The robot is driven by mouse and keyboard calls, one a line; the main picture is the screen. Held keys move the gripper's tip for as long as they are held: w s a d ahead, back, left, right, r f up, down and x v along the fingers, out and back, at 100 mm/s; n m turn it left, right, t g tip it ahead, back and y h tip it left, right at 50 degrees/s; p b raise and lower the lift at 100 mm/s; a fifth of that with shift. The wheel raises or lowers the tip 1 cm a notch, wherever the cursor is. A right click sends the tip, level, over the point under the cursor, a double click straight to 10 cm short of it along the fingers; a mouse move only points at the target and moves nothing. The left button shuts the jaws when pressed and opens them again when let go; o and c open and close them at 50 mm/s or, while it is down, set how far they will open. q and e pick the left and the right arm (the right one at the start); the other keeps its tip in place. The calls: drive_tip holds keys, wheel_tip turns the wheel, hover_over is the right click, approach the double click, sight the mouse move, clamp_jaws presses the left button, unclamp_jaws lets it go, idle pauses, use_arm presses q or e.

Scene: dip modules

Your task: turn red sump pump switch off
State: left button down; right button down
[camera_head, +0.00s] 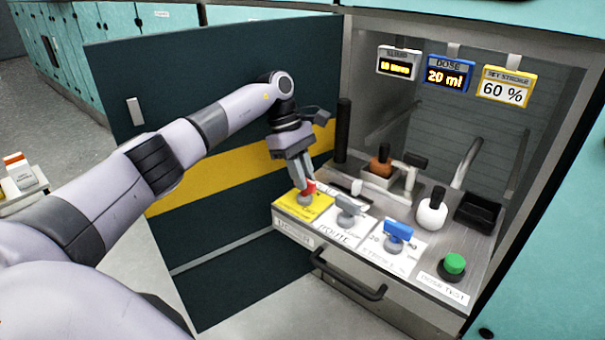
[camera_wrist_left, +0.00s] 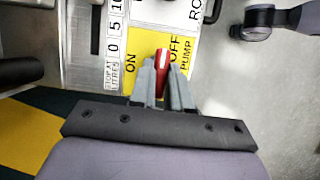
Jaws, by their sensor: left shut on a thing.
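The red switch (camera_head: 309,188) sits on a yellow label plate (camera_head: 290,205) at the left end of the panel row. My left gripper (camera_head: 303,184) reaches down to it and is shut on its handle. In the left wrist view the red handle (camera_wrist_left: 162,60) shows between the two grey fingers (camera_wrist_left: 162,80). The yellow plate (camera_wrist_left: 146,44) there reads ON on the left, OFF on the right and PUMP; the handle is between those words, nearer OFF. The switch's base is largely hidden in the wrist view. My right gripper is not in view.
A grey switch (camera_head: 348,208), a blue switch (camera_head: 398,233) and a green button (camera_head: 454,265) stand to the right on the same panel. A black drawer handle (camera_head: 347,277) juts out below. An open dark door (camera_head: 225,110) stands behind my left arm. Small displays hang above.

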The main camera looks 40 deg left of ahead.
use_arm(q)
drive_tip(key=shift+d+f, duration=0.1)
drive_tip(key=shift+f, duration=0.1)
drive_tip(key=c, duration=1.1)
unclamp_jaws()
drive_tip(key=shift+r, duration=0.1)
drive_tip(key=shift+r, duration=0.1)
drive_tip(key=p+v, duration=0.1)
drive_tip(key=v, duration=0.6)
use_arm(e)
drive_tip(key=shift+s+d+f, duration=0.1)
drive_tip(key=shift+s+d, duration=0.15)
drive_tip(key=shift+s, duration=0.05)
